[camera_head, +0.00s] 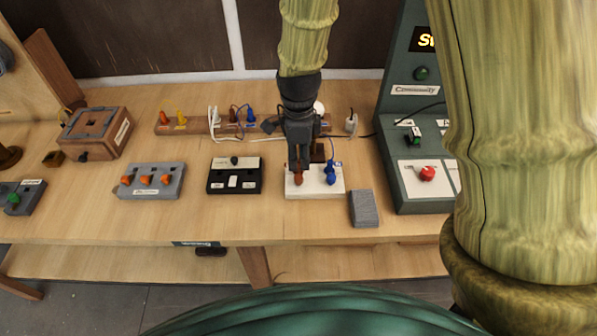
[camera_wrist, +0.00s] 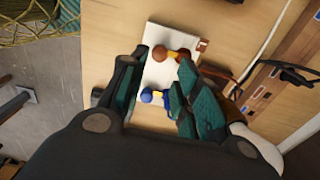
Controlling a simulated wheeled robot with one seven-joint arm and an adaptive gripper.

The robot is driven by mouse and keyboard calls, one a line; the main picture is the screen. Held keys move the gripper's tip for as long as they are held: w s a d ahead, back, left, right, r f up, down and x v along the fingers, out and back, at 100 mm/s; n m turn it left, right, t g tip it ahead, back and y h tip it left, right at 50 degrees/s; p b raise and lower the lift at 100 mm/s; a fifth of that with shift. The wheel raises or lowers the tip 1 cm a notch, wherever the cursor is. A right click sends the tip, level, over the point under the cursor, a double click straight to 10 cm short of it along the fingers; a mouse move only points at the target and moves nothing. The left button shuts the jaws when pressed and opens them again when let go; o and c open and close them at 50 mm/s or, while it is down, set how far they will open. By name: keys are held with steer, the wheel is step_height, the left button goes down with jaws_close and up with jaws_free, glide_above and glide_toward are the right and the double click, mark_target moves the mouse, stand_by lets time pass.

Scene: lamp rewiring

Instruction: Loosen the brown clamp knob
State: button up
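The brown clamp knob (camera_head: 298,179) stands on the left of a white block (camera_head: 315,192), with a blue knob (camera_head: 331,177) on its right. My gripper (camera_head: 298,164) points down just above and behind the brown knob, overlapping its upper part in the head view. In the wrist view the gripper (camera_wrist: 165,60) is open, its dark and green fingers apart. The brown knob (camera_wrist: 172,55) shows near the fingertips, partly behind the right finger. The blue knob (camera_wrist: 155,97) also shows between the fingers. I cannot tell whether a finger touches the brown knob.
A grey block (camera_head: 363,208) lies right of the white block, near the table's front edge. A black switch box (camera_head: 234,179) stands to the left. Cables run behind the gripper.

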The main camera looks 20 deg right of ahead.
mark_target(299, 177)
steer(key=shift+f+p, duration=0.95)
steer(key=shift+f, duration=2.85)
jaws_close()
